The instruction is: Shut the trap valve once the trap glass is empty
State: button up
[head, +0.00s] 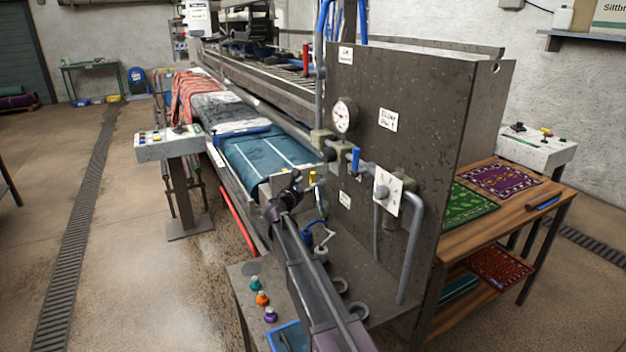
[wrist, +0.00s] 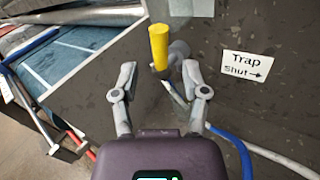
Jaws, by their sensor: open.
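The trap valve's yellow handle (wrist: 158,44) stands upright in the wrist view, on a grey fitting (wrist: 179,50) at the dark panel. A white label (wrist: 245,66) to its right reads "Trap shut" with an arrow pointing right. My gripper (wrist: 159,74) is open, its fingertips either side of the handle's lower end; contact cannot be told. In the head view the yellow handle (head: 312,177) shows just beyond my gripper (head: 290,184). A pale grey, see-through piece (wrist: 191,7) at the wrist view's top edge may be the trap glass; its contents cannot be made out.
A blue hose (wrist: 232,142) and a white hose (wrist: 285,160) run below the label. A gauge (head: 343,115), a blue-handled valve (head: 355,158) and grey pipes (head: 411,250) crowd the panel. Colored knobs (head: 262,298) stand at the lower left. Open floor lies left.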

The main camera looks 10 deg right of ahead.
aim_at(311, 179)
jog(key=shift+x, duration=2.45)
grip_shut()
